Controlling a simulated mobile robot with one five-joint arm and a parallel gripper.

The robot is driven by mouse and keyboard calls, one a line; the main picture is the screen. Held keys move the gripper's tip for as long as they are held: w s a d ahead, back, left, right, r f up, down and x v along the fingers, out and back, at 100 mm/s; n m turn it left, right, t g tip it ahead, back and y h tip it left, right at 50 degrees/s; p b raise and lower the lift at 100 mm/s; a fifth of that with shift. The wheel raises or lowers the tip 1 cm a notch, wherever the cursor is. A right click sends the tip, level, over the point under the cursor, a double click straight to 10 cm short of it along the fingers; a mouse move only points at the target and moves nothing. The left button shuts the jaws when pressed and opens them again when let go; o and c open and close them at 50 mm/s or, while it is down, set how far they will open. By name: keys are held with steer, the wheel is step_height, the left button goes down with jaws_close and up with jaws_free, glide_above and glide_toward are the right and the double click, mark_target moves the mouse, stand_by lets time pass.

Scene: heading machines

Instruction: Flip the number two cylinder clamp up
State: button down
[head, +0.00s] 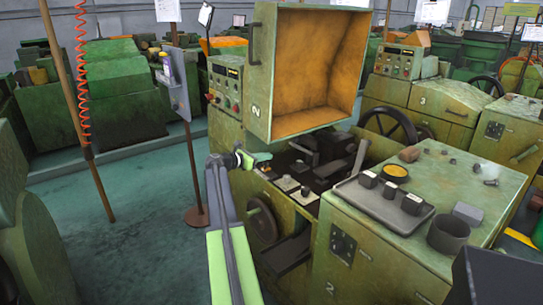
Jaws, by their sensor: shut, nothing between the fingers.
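The number two machine (340,262) has its hood (316,70) raised, with an orange inside and a "2" on its side. Below the hood is an open work area with dark metal parts (325,165). A pale upright lever (360,156) stands at its right side. I cannot tell for sure which part is the cylinder clamp. My gripper (262,157) is shut and empty at the left edge of this opening, left of the dark parts. My arm and gripper hide part of the machine's left side.
A handwheel (262,221) is on the front of the machine, below my gripper. A tray with dark blocks (383,204) and a grey cup (448,233) stand on the right-hand top. Green floor (140,210) is clear there.

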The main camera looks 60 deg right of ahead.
stand_by(0.3)
steer(key=f+h+b, duration=0.1)
steer(key=f+b, duration=0.1)
steer(key=b, duration=0.3)
steer(key=f+g+h+b, duration=0.1)
steer(key=f+b, duration=0.1)
steer(key=b, duration=0.2)
steer(key=f+g+h+b, duration=0.1)
steer(key=f+b, duration=0.1)
steer(key=b, duration=0.3)
steer(key=shift+w+a+h+b, duration=0.25)
steer(key=shift+a+h+b, duration=0.05)
steer(key=shift+b, duration=0.05)
steer(key=shift+r, duration=0.1)
steer(key=shift+r, duration=0.1)
